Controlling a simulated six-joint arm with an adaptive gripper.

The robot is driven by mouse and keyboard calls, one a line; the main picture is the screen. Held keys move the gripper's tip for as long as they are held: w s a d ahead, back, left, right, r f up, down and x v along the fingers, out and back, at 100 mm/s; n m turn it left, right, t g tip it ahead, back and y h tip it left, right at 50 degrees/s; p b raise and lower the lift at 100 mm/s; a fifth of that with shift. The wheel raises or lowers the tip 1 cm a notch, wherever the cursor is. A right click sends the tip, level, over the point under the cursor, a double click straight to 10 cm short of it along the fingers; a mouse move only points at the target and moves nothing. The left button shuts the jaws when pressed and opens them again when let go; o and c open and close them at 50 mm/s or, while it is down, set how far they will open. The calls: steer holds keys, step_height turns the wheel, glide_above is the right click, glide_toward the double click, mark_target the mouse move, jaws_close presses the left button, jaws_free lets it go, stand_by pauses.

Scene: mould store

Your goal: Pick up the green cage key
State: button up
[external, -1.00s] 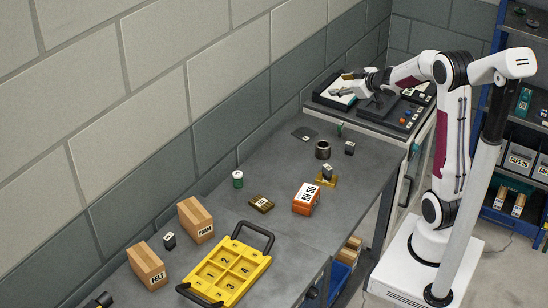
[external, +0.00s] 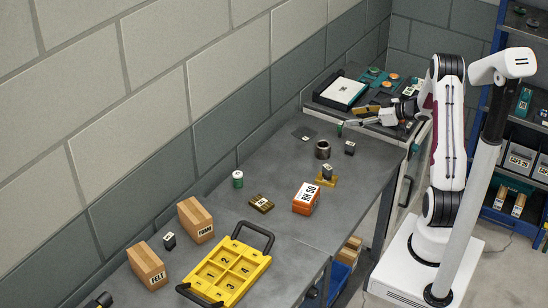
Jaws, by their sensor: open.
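A small green upright piece (external: 340,128), which may be the green cage key, stands at the far end of the grey bench; it is too small to make out. My gripper (external: 351,117) reaches in from the right. Its fingers are spread, with one tip close beside the green piece in the picture. I cannot tell whether they touch. Nothing shows held between the fingers.
A dark ring-shaped part (external: 323,150) and a small black block (external: 349,148) stand nearby. A white-topped tray (external: 344,91) lies behind. An orange box (external: 306,198), green tin (external: 237,179) and yellow tray (external: 240,258) are nearer on the bench.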

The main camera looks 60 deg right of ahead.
mark_target(341, 123)
steer(key=shift+s+f+y, duration=0.4)
steer(key=shift+s+f, duration=0.35)
steer(key=shift+x, duration=1.35)
steer(key=shift+w, duration=0.15)
steer(key=shift+x, duration=2.45)
steer(key=shift+a+f, duration=0.1)
steer(key=c, duration=1.2)
